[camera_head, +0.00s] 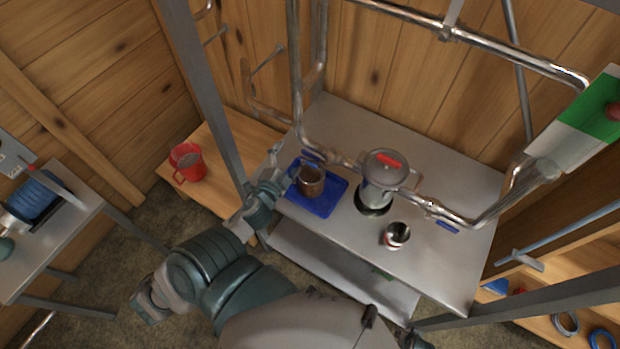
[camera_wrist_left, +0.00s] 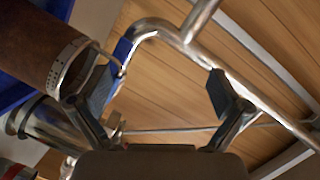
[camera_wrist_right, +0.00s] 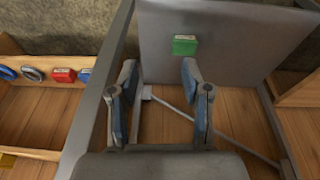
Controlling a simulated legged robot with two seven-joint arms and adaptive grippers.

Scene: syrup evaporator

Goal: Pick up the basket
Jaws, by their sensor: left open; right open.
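A brown basket (camera_head: 311,181) with a metal rim stands on a blue tray (camera_head: 325,207) on the steel table. In the left wrist view the basket (camera_wrist_left: 35,45) is at the upper left, with a wire and a blue grip (camera_wrist_left: 123,48) at its rim. My left gripper (camera_head: 285,172) is just left of the basket in the head view. In the left wrist view the left gripper (camera_wrist_left: 160,92) is open, its left finger close to the blue grip; contact cannot be told. My right gripper (camera_wrist_right: 158,85) is open and empty, low by the table.
A lidded metal pot (camera_head: 385,178) and a small metal cup (camera_head: 396,236) stand right of the tray. Metal pipes (camera_head: 430,203) cross close above the table. A red pitcher (camera_head: 187,162) stands on the wooden bench at left. A green block (camera_wrist_right: 185,45) lies on a grey panel.

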